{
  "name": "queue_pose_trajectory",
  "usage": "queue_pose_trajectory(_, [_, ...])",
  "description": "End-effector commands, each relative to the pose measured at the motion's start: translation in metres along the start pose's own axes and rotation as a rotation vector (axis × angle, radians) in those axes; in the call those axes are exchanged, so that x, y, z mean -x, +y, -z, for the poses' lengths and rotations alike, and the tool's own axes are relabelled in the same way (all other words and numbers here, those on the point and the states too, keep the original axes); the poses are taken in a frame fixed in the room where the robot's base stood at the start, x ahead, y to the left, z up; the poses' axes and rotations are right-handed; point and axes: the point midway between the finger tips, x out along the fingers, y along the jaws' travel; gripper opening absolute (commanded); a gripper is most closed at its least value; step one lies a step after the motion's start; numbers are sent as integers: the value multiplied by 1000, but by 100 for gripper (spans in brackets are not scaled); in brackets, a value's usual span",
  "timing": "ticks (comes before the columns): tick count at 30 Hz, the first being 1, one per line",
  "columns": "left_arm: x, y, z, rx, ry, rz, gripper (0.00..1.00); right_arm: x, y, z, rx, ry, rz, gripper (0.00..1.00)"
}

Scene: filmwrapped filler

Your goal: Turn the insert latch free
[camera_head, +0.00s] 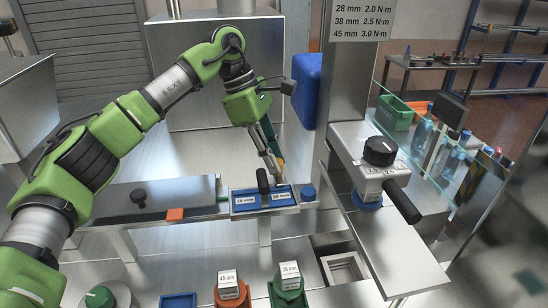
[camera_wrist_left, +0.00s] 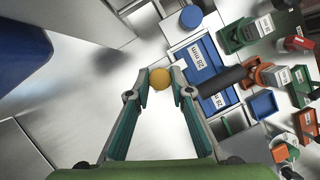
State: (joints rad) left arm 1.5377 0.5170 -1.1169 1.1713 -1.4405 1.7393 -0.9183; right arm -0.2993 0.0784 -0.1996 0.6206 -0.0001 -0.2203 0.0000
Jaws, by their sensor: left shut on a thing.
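My left gripper (camera_head: 274,152) reaches down beside the blue insert (camera_head: 243,206). In the left wrist view its two fingers are closed on a round yellow knob (camera_wrist_left: 160,79), whose yellow also shows at the fingertips in the head view (camera_head: 281,163). The insert carries "28 mm" labels and sits in a metal holder. A black upright handle (camera_head: 262,181) stands on the insert; it also shows in the left wrist view (camera_wrist_left: 222,82), just right of the fingers. I cannot tell how the knob joins the holder. My right gripper is not in view.
A blue round cap (camera_head: 308,192) lies right of the insert. A grey plate with a black knob (camera_head: 138,196) and an orange block (camera_head: 175,214) are left. Labelled orange (camera_head: 229,289) and green (camera_head: 289,285) pieces stand in front. A dial unit (camera_head: 380,152) stands right.

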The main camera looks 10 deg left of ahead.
Motion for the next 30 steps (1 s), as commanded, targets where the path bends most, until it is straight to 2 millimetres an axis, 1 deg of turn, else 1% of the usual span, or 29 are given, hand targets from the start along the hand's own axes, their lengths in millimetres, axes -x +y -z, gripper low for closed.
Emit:
queue_pose_trajectory(8, [-2, 0, 1, 130, -3, -61, 0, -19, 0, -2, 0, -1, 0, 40])
queue_pose_trajectory(18, [-2, -2, 0, 415, -6, -181, 0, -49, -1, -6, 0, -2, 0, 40])
queue_pose_trajectory(30, [-2, -3, -2, 766, -10, -327, 0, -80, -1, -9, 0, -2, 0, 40])
